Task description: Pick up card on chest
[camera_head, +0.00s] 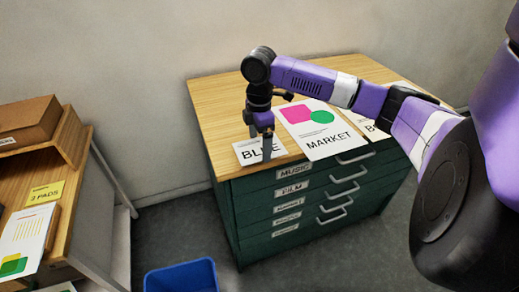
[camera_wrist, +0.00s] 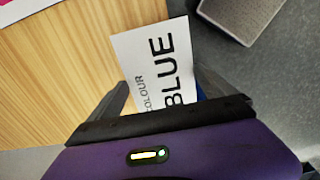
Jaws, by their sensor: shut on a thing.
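The white card reading BLUE (camera_head: 243,154) is at the front left corner of the wooden top of the green chest (camera_head: 259,202). In the wrist view the card (camera_wrist: 150,55) reads COLOUR BLUE and lies between my two dark fingers. My gripper (camera_head: 267,148) points down over the card, and it also shows in the wrist view (camera_wrist: 160,95). It is shut on the card. The card's near end is hidden by the gripper body. I cannot tell whether the card is clear of the top.
A MARKET poster (camera_head: 322,143) with pink and green shapes lies beside the card, with another sheet (camera_head: 373,130) partly behind my arm. A blue bin (camera_head: 181,278) stands on the floor. A wooden desk (camera_head: 88,205) with a box (camera_head: 27,120) is at left.

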